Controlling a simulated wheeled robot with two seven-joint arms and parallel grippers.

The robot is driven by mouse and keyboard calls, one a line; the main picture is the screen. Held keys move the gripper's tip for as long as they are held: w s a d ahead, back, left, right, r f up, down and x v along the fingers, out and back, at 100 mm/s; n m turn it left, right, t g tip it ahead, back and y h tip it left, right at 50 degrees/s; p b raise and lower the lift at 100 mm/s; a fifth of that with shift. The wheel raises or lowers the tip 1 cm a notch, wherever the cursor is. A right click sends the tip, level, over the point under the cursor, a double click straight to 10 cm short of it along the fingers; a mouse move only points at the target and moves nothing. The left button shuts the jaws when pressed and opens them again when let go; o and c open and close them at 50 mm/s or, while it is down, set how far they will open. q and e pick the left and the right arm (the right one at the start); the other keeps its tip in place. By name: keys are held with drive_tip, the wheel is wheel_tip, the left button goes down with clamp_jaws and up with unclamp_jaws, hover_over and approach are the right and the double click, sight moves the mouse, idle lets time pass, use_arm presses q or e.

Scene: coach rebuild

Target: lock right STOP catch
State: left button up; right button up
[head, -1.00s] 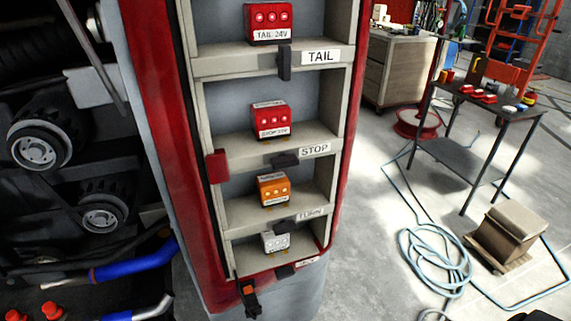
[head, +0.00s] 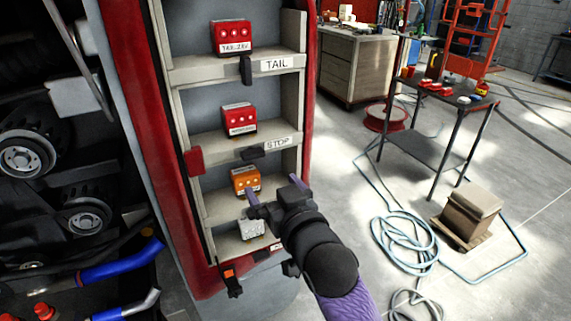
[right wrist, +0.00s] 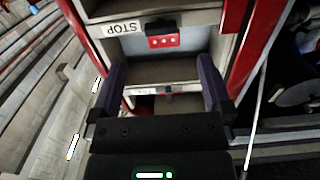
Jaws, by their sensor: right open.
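The dark STOP catch (head: 252,154) lies sideways on the shelf edge beside the STOP label (head: 278,142). Above that edge sits a red lamp block (head: 238,119). My right gripper (head: 273,187) is open and empty, below and slightly right of the catch, in front of the lower bays. In the right wrist view its two fingers (right wrist: 161,78) are spread apart, with the red block (right wrist: 163,41), the STOP label (right wrist: 122,28) and the dark catch (right wrist: 158,24) beyond them. The catch is apart from the fingers. My left gripper is not in view.
The TAIL catch (head: 246,70) hangs upright on the shelf edge above. An orange block (head: 245,180) and a white block (head: 251,229) sit in the lower bays near my gripper. A red piece (head: 194,160) sticks out at the left frame.

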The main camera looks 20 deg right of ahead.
sight(254, 155)
drive_tip(key=w, duration=0.3)
drive_tip(key=w+b, duration=0.1)
drive_tip(key=w, duration=0.2)
drive_tip(key=w+r, duration=0.1)
drive_tip(key=w, duration=0.2)
drive_tip(key=shift+w+a+b, duration=0.15)
drive_tip(key=shift+w+b, duration=0.15)
drive_tip(key=shift+w, duration=0.1)
